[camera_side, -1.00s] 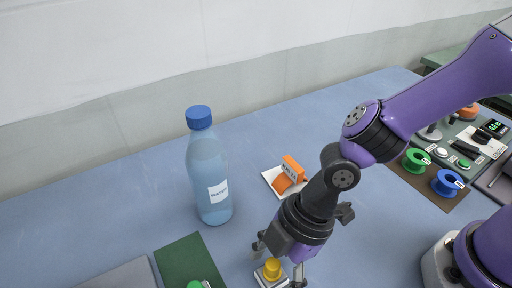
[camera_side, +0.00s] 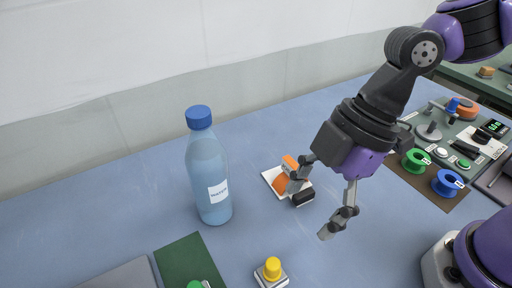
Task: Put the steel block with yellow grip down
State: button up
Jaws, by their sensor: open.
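The steel block with yellow grip (camera_side: 271,272) sits on the blue table near the bottom of the picture, its yellow knob upright. My gripper (camera_side: 314,216) is open and empty, above and to the right of the block, clear of it. One finger is in front of an orange item on a white pad (camera_side: 271,178) and partly hides it.
A water bottle with a blue cap (camera_side: 208,168) stands left of the gripper. A dark green mat (camera_side: 180,262) with a green knob lies at the bottom. Green (camera_side: 416,161) and blue (camera_side: 447,183) spools and a control panel are at the right. Table left of the bottle is clear.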

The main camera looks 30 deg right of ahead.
jog(key=d+r+m+t+h, duration=0.2)
jog(key=d+m, duration=0.6)
jog(key=d, duration=0.2)
jog(key=d+r+m+t+h, duration=0.2)
jog(key=d+m+t, duration=0.1)
jog(key=d+m, duration=0.6)
jog(key=shift+w+d+r, duration=0.2)
jog(key=shift+w+d, duration=0.25)
jog(key=shift+d, duration=0.05)
